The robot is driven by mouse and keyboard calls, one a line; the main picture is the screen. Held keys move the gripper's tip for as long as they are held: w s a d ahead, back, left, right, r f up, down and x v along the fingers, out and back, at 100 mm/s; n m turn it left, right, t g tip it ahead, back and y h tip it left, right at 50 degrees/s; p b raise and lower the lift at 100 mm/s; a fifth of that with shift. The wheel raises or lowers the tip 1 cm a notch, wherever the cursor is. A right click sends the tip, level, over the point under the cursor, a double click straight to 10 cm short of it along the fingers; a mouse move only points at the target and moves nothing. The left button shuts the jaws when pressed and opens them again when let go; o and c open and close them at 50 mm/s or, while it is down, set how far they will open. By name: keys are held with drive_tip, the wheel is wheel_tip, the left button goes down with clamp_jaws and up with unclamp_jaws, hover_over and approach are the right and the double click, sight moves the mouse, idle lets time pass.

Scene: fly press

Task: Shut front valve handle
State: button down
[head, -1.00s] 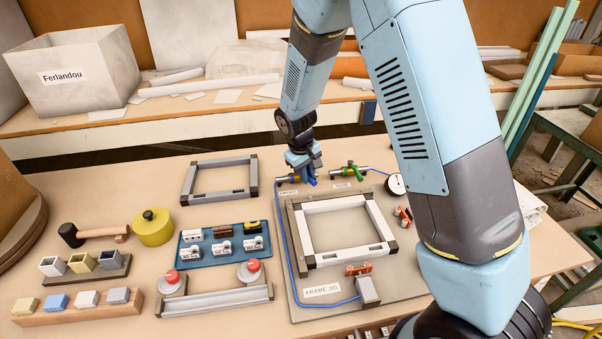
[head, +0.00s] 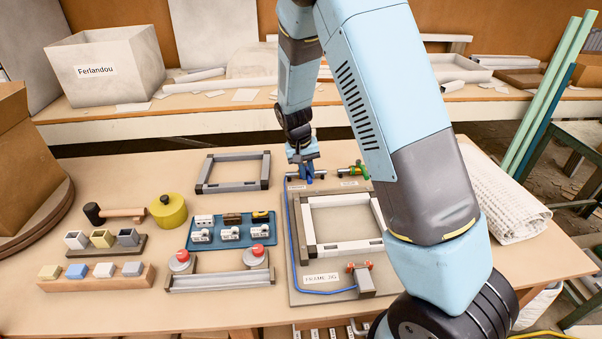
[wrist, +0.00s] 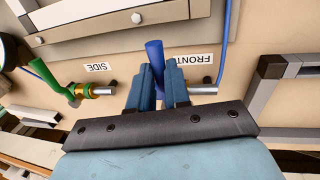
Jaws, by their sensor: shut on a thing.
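The front valve's blue handle (wrist: 154,52) rises between my gripper's (wrist: 162,75) two blue fingers in the wrist view. The jaws are shut on it, hiding its lower part and the valve body. The handle points towards the jig frame, across the line of the silver pipe stub (wrist: 203,88) beside the FRONT label (wrist: 193,59). In the head view my gripper (head: 305,168) is at the valve, at the jig board's back left corner, and largely covers the handle.
The side valve's green handle (wrist: 50,77) is close by, left in the wrist view. A blue hose (head: 292,250) runs down the jig board's left edge. A white frame (head: 308,228) sits on the board. A blue tray (head: 262,240) of small parts lies left.

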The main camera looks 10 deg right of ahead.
drive_tip(key=shift+f, duration=0.1)
drive_tip(key=c, duration=1.1)
unclamp_jaws()
drive_tip(key=shift+w, duration=0.1)
drive_tip(key=a+r, duration=0.1)
drive_tip(key=r, duration=0.3)
drive_tip(key=a+r, duration=0.1)
drive_tip(key=r, duration=0.8)
drive_tip(key=shift+a+r, duration=0.25)
drive_tip(key=shift+a, duration=0.15)
